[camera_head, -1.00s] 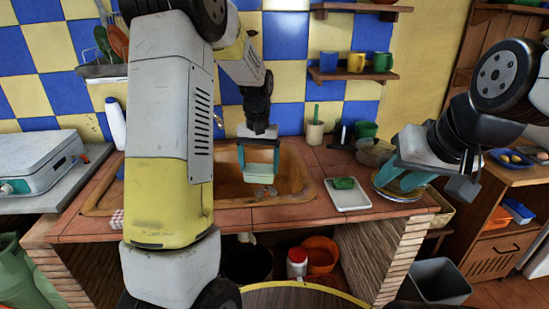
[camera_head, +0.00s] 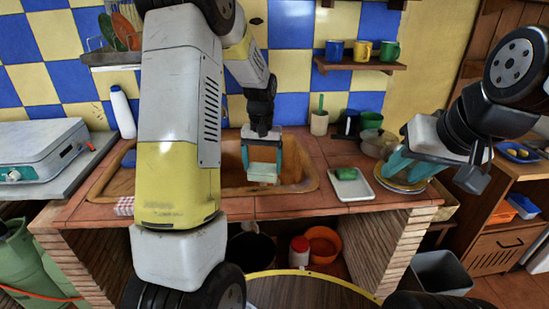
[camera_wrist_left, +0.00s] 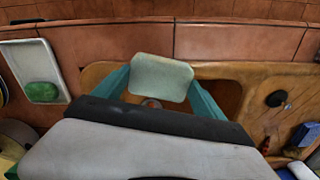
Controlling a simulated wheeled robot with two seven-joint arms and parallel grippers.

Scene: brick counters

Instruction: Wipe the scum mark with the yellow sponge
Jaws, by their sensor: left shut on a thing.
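My left gripper (camera_head: 262,152) is shut on a pale, greenish-cream block (camera_head: 263,171), the likely sponge; it looks paler than yellow. The block sits between the teal fingers, inside the brown sink (camera_head: 292,187). In the left wrist view the block (camera_wrist_left: 161,77) spans between the fingers, its broad face showing. I cannot tell whether it touches the sink bottom. The scum mark is not visible now; the block and gripper cover part of the basin. My right gripper (camera_head: 408,168) is over the stacked plates at the counter's right, its teal fingers apart and apparently empty.
A white tray (camera_head: 352,194) with a green sponge (camera_head: 345,174) lies right of the sink. A white bottle (camera_head: 123,113) stands at left.

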